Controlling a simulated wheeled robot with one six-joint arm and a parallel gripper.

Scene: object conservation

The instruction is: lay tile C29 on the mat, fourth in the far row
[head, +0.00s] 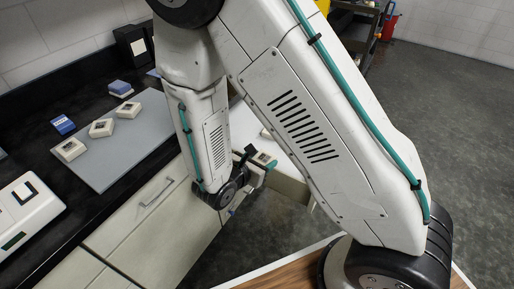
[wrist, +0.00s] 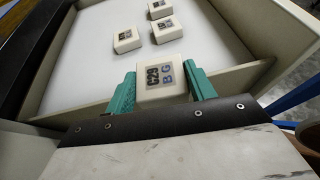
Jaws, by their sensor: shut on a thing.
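In the head view my gripper (head: 257,164) and the tile (head: 263,157) are small and partly behind my arm. The grey mat (head: 115,160) lies on the dark counter at left. Three cream tiles (head: 69,149) (head: 101,128) (head: 127,110) lie in a row along its far edge. My arm hides the mat's right end.
The open drawer (head: 288,184) has a white floor and holds several cream tiles, among them one (wrist: 126,40) just beyond my gripper. Two blue-and-white blocks (head: 62,124) (head: 120,88) lie on the counter behind the mat. A white device (head: 27,208) stands at front left.

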